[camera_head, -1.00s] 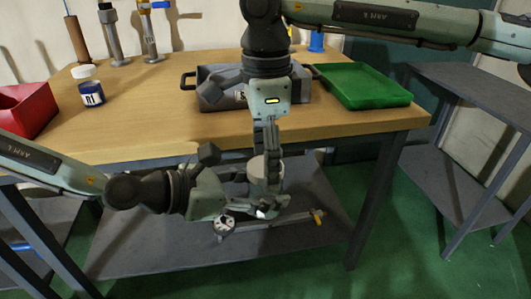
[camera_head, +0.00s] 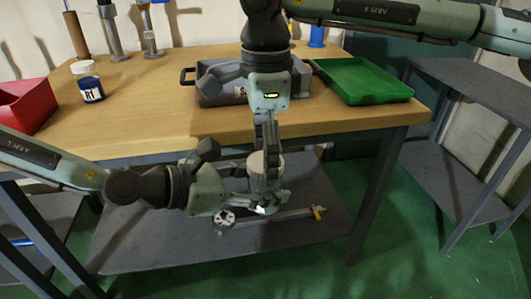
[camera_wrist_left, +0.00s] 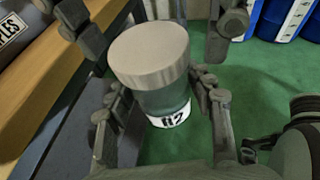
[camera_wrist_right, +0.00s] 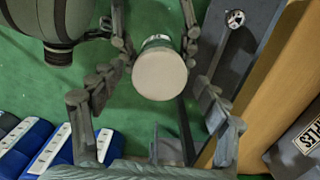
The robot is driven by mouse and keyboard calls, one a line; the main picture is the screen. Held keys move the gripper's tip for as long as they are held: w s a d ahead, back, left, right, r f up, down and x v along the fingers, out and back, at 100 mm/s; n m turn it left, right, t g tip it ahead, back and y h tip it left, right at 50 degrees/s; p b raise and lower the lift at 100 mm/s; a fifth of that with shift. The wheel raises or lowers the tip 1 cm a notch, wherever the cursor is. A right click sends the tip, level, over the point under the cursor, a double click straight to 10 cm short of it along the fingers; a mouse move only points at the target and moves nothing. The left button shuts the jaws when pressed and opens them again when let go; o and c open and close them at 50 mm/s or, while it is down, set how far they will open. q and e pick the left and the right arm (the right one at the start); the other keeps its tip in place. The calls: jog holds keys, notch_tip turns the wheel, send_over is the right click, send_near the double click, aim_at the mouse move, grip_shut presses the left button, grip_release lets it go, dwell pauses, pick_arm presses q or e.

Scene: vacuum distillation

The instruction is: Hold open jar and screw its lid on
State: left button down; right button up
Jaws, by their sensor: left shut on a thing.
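The jar (camera_wrist_left: 165,102) is greenish glass with a white label, and my left gripper (camera_wrist_left: 158,88) is shut around its sides. A wide pale grey lid (camera_wrist_left: 149,54) sits on top of the jar; I cannot tell how tightly it is screwed. The lid shows as a round pale disc in the right wrist view (camera_wrist_right: 160,74). My right gripper (camera_wrist_right: 159,62) points down from above with its fingers on either side of the lid. In the left wrist view gaps show between those fingers and the lid, so it looks open. In the head view the jar (camera_head: 257,164) is partly hidden by fingers.
The jar is held in front of the wooden table edge (camera_head: 330,128), above a lower grey shelf (camera_head: 150,245). On the table are a grey crate (camera_head: 215,92), a green tray (camera_head: 362,82), a blue-labelled jar (camera_head: 91,90) and a red bin (camera_head: 25,105).

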notch_tip(320, 180, up, 12)
dwell(0.7)
dwell(0.4)
